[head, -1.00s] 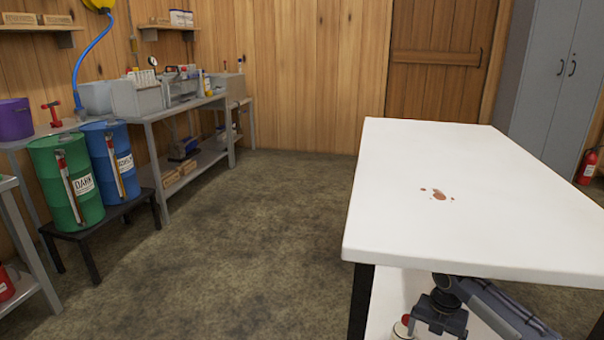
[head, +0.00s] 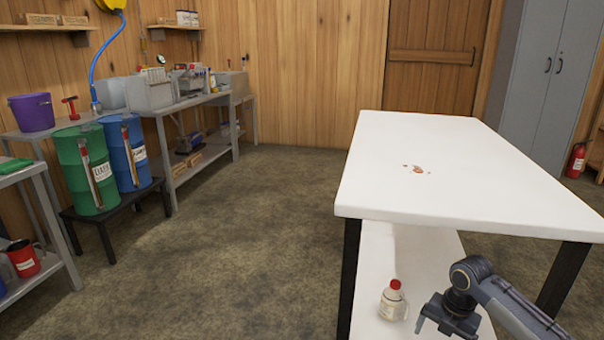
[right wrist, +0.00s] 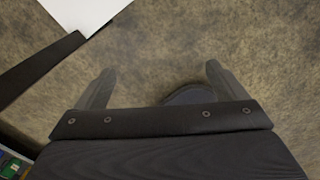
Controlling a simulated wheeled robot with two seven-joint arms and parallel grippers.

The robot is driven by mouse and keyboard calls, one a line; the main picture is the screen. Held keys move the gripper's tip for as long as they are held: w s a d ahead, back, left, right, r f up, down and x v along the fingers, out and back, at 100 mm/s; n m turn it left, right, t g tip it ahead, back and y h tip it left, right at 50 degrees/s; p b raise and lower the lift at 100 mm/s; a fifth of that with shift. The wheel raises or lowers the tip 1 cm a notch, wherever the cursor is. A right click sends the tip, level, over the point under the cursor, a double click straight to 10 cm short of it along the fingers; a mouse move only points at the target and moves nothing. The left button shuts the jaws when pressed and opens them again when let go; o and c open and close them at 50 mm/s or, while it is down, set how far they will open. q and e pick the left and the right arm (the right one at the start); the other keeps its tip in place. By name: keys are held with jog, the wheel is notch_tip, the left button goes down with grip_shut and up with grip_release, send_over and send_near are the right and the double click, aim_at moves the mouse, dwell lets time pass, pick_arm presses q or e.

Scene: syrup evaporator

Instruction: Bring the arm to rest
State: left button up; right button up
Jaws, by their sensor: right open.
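My right arm comes in from the lower right in the head view. Its gripper (head: 440,328) hangs just right of a small clear bottle with a red cap (head: 392,302), apart from it. The bottle stands upright on the white lower shelf (head: 385,250) of the table. My left gripper is in neither view.
The white table top (head: 450,165) carries a reddish-brown spill (head: 416,170). A green drum (head: 88,170) and a blue drum (head: 126,155) stand on a low black stand at left. Open floor (head: 250,240) lies between them and the table.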

jog(key=s+d+r+m+t+y, duration=0.2)
jog(key=s+r+m+t, duration=0.1)
jog(key=s+r+m, duration=0.5)
jog(key=s+d+r+m+t+y, duration=0.25)
jog(key=s+r+m, duration=0.25)
jog(key=s+r, duration=0.55)
jog(key=s+a+r+m+t, duration=0.2)
jog(key=s+a+m, duration=0.4)
jog(key=s+a, duration=0.15)
jog(key=s+a+f+m+g+h, duration=0.2)
jog(key=s+a+f+m, duration=0.1)
jog(key=a+f+m, duration=0.55)
notch_tip(320, 180, up, 38)
jog(key=a+m+p, duration=0.1)
jog(key=p, duration=3.5)
jog(key=shift+w+f+m, duration=0.15)
jog(key=shift+f+m, duration=0.05)
jog(key=shift+m, duration=0.15)
